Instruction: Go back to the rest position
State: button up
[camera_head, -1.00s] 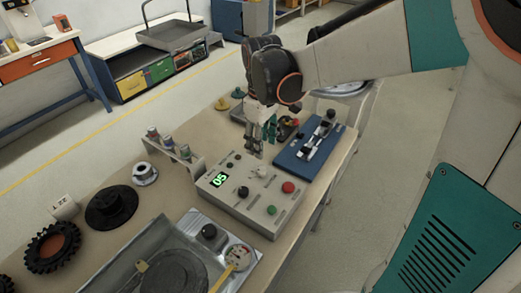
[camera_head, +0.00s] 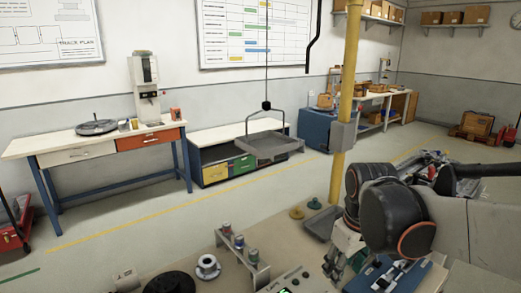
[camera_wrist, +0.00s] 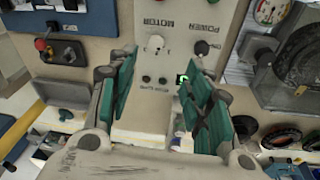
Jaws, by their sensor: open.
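My gripper (camera_head: 340,262) hangs over the right part of the bench (camera_head: 232,272) at the lower right of the head view. In the wrist view my gripper (camera_wrist: 160,85) has its two green-padded fingers spread apart, with nothing between them. Below the fingers is the grey control box (camera_wrist: 180,55) with knobs and a small lit green display. Only a strip of this box (camera_head: 291,280) shows at the bottom edge of the head view. My arm reaches in from the right, and its dark joints hide part of the bench.
A blue board with levers (camera_head: 390,275) lies beside the gripper. A stand with small cylinders (camera_head: 240,256) and a silver spool (camera_head: 207,267) are on the bench. A yellow post (camera_head: 346,105) stands behind it. A tray (camera_head: 270,146) hangs beyond over open floor.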

jog(key=s+r+m+t, duration=0.1)
jog(key=s+m+t, duration=0.4)
jog(key=s, duration=0.6)
jog(key=shift+r, duration=0.35)
dwell(0.4)
